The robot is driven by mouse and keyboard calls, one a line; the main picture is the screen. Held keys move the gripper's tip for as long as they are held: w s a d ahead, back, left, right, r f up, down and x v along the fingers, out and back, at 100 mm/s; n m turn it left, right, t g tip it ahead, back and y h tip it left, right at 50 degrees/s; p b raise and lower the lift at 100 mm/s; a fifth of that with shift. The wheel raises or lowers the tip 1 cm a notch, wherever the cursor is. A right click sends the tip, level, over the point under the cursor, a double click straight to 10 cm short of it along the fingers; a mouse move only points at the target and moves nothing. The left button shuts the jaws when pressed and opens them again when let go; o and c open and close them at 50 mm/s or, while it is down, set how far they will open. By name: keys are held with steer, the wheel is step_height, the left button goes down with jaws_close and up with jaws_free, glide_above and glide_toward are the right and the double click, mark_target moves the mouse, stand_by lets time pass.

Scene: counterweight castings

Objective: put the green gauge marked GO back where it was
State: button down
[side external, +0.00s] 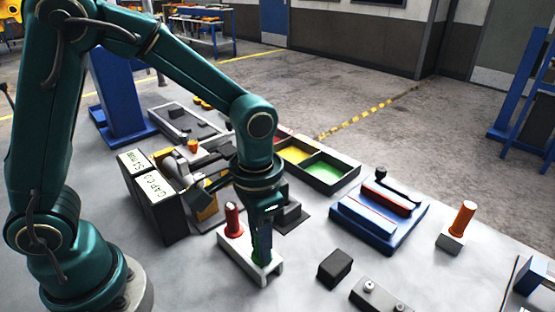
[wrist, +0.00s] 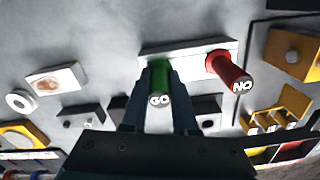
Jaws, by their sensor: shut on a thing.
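The green gauge marked GO (wrist: 160,84) is between my gripper's fingers (wrist: 158,108) in the wrist view, and the fingers are shut on it. In the side view my gripper (side external: 263,232) points down at the near end of a white stand (side external: 236,254), and part of the green gauge (side external: 258,256) shows there, upright. The white stand also shows in the wrist view (wrist: 205,47). The gauge's lower end meets the stand in the picture; I cannot tell whether it is fully seated. The red gauge marked NO (wrist: 231,73) stands at the stand's other end, also seen in the side view (side external: 232,219).
A dark block (side external: 335,268) lies right of the stand. A tray with yellow and green compartments (side external: 345,174) is behind. Dark lettered boxes (side external: 155,190) stand left.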

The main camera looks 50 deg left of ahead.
steer(key=shift+f, duration=0.15)
steer(key=c, duration=0.7)
jaws_free()
